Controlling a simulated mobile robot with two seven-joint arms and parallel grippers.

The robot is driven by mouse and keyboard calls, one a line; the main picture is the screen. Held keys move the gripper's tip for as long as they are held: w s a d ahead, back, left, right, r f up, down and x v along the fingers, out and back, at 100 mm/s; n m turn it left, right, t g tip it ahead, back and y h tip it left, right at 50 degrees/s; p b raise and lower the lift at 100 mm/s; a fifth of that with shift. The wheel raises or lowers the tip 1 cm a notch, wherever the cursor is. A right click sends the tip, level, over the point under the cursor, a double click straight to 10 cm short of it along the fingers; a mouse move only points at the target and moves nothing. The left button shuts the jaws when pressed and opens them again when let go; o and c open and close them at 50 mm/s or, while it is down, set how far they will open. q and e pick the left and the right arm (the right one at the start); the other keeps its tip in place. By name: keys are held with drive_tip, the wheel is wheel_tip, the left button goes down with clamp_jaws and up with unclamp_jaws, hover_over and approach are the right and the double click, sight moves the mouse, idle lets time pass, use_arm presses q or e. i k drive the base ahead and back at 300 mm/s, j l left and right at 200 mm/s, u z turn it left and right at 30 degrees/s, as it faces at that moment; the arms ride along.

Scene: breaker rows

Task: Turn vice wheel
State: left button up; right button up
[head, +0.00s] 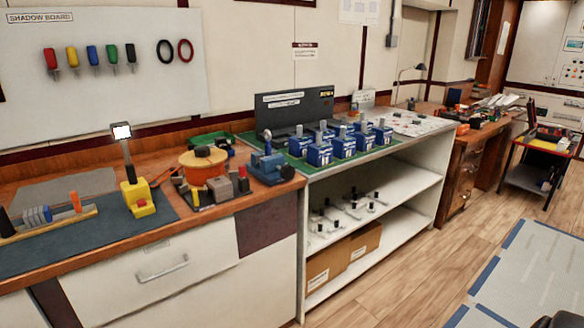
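A small blue vice (270,165) stands on the wooden bench near its right front corner. Neither of my grippers can be made out in the head view. A small dark shape cut off at the bottom right edge cannot be identified.
A yellow lamp base (139,198) stands on the wooden bench (100,262) on a dark mat. A white shelf unit (392,160) with several blue breaker units on a green mat adjoins on the right. The wooden floor (405,268) in front of the shelves is clear.

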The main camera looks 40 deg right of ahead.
sight(287, 173)
drive_tip(key=i+l, duration=0.15)
drive_tip(key=l, duration=0.25)
drive_tip(key=i+l, duration=0.15)
drive_tip(key=l, duration=0.25)
drive_tip(key=i+l, duration=0.15)
drive_tip(key=l, duration=0.25)
drive_tip(key=i+l, duration=0.15)
drive_tip(key=l, duration=0.25)
drive_tip(key=i+l, duration=0.15)
drive_tip(key=l, duration=0.2)
